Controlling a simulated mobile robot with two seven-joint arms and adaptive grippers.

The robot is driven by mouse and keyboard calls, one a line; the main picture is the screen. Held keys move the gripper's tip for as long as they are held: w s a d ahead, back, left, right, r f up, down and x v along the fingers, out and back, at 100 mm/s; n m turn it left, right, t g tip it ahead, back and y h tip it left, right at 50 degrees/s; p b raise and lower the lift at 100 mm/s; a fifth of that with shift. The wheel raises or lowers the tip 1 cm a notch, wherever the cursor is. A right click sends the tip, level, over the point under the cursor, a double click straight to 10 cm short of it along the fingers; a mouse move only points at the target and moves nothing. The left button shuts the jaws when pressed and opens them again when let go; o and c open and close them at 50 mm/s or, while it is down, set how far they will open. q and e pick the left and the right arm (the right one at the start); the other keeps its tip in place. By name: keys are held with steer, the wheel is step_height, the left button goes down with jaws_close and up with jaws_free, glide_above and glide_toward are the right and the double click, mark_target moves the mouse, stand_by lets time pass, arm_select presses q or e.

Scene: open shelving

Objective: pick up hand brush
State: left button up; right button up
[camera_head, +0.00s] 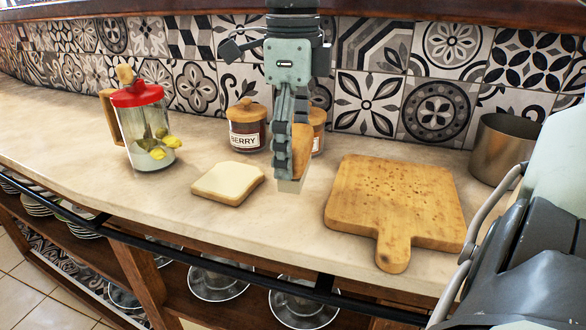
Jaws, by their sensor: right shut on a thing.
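My right gripper (287,165) comes down from the top of the view in front of the tiled wall. It is shut on the hand brush (301,146), which is mostly hidden behind the fingers. A brown wooden part of it shows to the right of the fingers, and a pale block-like part shows below the fingertips. The brush is over the counter between the bread slice and the cutting board. I cannot tell whether it touches the counter. My left gripper is not in view.
A bread slice (228,183) lies left of the gripper and a wooden cutting board (395,195) right of it. Behind stand a berry jar (247,130) and another jar (318,128). A red-lidded pitcher (140,97) is at left, a metal pot (503,150) at right.

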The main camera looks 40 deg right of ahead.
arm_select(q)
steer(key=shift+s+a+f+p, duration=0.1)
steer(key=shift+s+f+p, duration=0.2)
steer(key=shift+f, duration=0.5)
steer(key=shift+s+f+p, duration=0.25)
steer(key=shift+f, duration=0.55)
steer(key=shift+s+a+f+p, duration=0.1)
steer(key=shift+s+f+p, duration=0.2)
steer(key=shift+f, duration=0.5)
arm_select(e)
step_height(320, 180, up, 23)
